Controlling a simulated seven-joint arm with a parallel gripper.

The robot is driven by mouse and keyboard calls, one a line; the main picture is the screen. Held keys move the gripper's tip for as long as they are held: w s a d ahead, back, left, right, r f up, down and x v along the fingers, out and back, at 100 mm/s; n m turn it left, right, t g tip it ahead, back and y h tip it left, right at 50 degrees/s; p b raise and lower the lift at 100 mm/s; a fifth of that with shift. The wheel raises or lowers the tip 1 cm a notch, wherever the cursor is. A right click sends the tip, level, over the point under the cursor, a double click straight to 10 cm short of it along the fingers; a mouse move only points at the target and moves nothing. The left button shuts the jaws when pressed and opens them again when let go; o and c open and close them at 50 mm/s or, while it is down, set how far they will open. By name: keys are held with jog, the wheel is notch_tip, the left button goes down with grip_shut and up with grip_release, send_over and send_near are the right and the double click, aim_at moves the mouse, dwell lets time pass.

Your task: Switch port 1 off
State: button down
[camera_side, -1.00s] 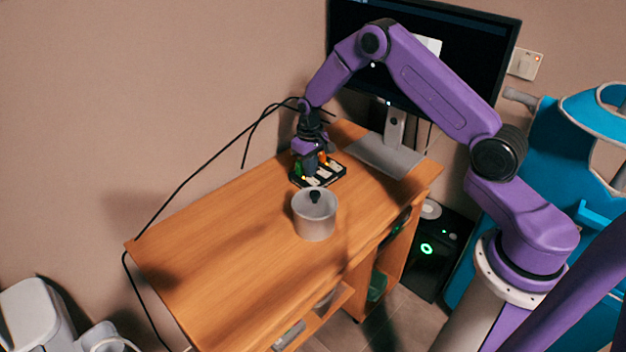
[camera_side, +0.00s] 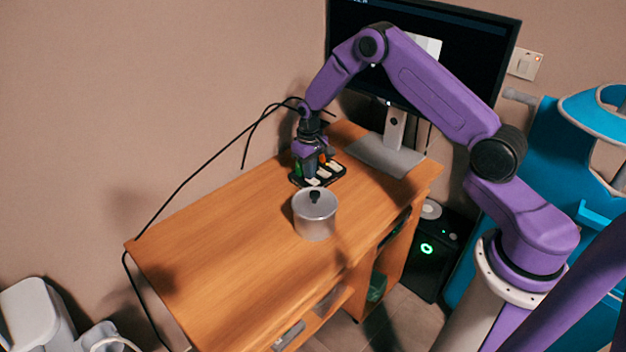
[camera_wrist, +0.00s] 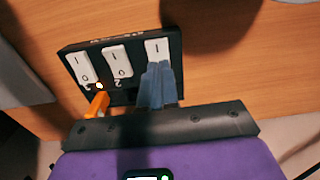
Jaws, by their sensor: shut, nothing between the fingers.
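A black switch box (camera_side: 332,178) lies on the desk beyond the pot. In the wrist view it has three white rockers marked I and O: left (camera_wrist: 77,66), middle (camera_wrist: 117,62) and right (camera_wrist: 155,48). The middle one seems labelled 2; the label by the right rocker is hidden, so I cannot read a 1. My gripper (camera_wrist: 157,72) is shut and empty, its blue-grey fingertips over the near end of the right rocker. I cannot tell whether they touch it.
A lidded metal pot (camera_side: 315,218) stands close in front of the box. A monitor stand (camera_side: 385,157) is behind it at right. An orange piece (camera_wrist: 97,105) sits at the box's near left edge. The wooden desk (camera_side: 220,245) is clear at front left.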

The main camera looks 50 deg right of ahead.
jog(key=shift+r, duration=3.45)
jog(key=s+a+r+n, duration=0.6)
jog(key=s+a+r, duration=0.6)
jog(key=s+a, duration=0.3)
jog(key=s+d+r+n, duration=0.2)
jog(key=s+n, duration=0.1)
jog(key=s, duration=0.9)
jog(key=s+d+r+n, duration=0.2)
jog(key=s+n, duration=0.1)
jog(key=s, duration=1)
jog(key=shift+d+r+n, duration=0.15)
jog(key=shift+d+n, duration=0.1)
jog(key=shift+n, duration=0.05)
